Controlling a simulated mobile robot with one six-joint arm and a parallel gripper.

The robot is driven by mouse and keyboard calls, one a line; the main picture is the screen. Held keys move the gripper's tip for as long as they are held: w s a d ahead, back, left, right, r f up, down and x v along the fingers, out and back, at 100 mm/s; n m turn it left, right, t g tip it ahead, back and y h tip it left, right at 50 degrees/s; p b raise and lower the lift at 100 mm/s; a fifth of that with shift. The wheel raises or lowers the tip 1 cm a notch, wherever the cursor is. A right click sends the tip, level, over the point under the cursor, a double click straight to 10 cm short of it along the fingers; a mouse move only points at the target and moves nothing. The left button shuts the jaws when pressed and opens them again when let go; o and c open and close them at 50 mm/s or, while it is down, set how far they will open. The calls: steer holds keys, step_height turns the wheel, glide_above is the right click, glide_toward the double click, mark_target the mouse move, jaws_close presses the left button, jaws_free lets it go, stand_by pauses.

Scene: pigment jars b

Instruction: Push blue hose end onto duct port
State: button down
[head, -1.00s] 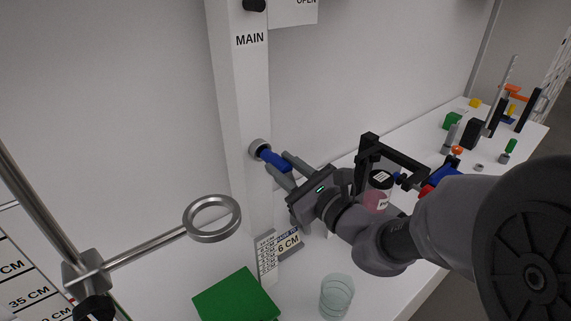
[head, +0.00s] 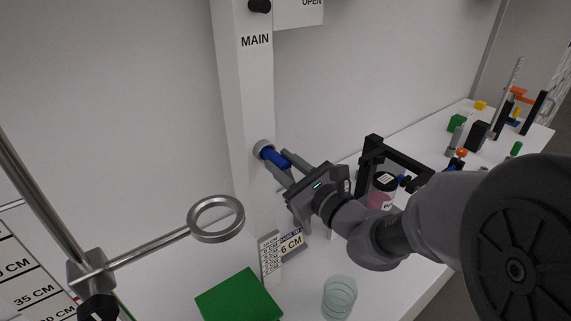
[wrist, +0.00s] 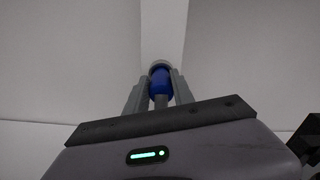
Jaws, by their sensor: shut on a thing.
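The blue hose end (head: 273,158) is held between the fingers of my gripper (head: 284,168), which is shut on it. Its front meets the grey round duct port (head: 263,147) on the white column marked MAIN. In the wrist view the blue hose end (wrist: 161,82) lies between the two grey fingers of my gripper (wrist: 160,98), in line with the port (wrist: 160,66). Hose end and port look touching; how deep the fit is cannot be told. The rest of the hose is hidden by my gripper.
A metal ring on a stand (head: 216,219) is at the left front. A black frame (head: 395,155) and a pink jar (head: 381,192) stand right of my gripper.

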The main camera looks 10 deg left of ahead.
steer(key=shift+w+a, duration=0.3)
stand_by(0.5)
steer(key=c, duration=1.3)
jaws_free()
steer(key=o, duration=0.3)
steer(key=shift+w+a, duration=0.1)
